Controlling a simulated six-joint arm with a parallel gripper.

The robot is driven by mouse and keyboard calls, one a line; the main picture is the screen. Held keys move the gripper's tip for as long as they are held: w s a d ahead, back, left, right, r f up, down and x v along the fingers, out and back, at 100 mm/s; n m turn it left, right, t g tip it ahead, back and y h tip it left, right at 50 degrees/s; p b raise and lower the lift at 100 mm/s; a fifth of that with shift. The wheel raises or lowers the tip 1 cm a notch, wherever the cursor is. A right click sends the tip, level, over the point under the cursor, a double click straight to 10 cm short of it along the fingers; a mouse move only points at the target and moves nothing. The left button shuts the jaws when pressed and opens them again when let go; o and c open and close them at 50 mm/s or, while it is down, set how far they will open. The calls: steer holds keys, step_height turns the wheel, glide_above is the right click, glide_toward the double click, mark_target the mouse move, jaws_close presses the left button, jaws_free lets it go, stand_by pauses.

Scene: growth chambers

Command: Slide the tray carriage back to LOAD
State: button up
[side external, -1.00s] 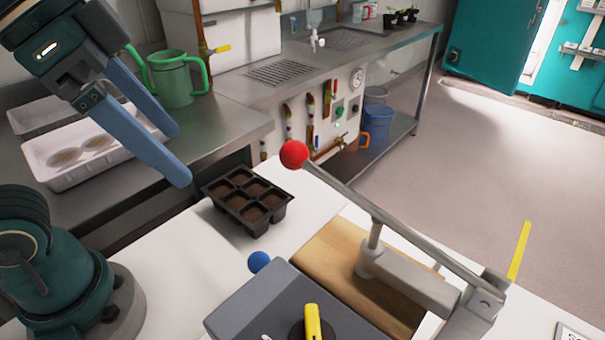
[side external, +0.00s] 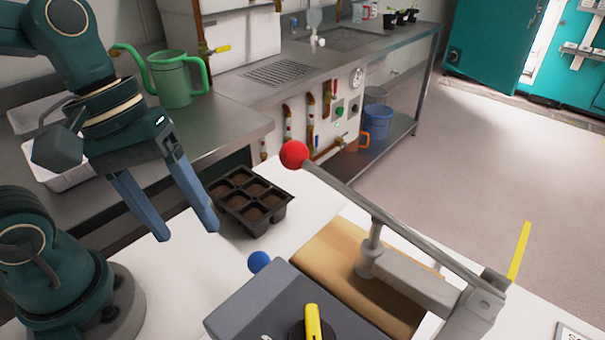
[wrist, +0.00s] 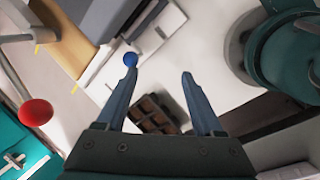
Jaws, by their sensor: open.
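A blue ball knob (side external: 260,262) stands at the back left edge of a grey box (side external: 250,305). I cannot tell for sure which part is the tray carriage, and no LOAD mark is readable. My gripper (side external: 186,230) is open and empty, pointing down above the white bench, left of the blue knob and apart from it. In the wrist view, the blue knob (wrist: 130,59) appears by the left fingertip of my gripper (wrist: 158,73).
A black cell tray of soil (side external: 250,200) sits just right of my gripper. A lever with a red ball (side external: 294,154) rises over a wooden block (side external: 345,270). A yellow knob (side external: 313,322) tops the grey box. A green watering can (side external: 178,80) stands behind.

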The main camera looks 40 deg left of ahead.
mark_target(251, 255)
steer(key=w+f+n+g+h, duration=0.1)
steer(key=w+f+n+h, duration=0.1)
steer(key=n+h, duration=0.2)
steer(key=w+f+n+g+h, duration=0.1)
steer(key=w+f+n+h, duration=0.1)
steer(key=n, duration=0.7)
steer(key=w+d+f+n+g+h, duration=0.1)
steer(key=w+f+n+h, duration=0.1)
steer(key=f+n+h, duration=0.2)
steer(key=shift+w+d+n+h, duration=0.1)
steer(key=shift+w+n+h, duration=0.1)
steer(key=shift+n+h, duration=1.05)
steer(key=shift+x, duration=2.5)
steer(key=shift+f, duration=0.1)
jaws_close()
steer(key=shift+s, duration=0.1)
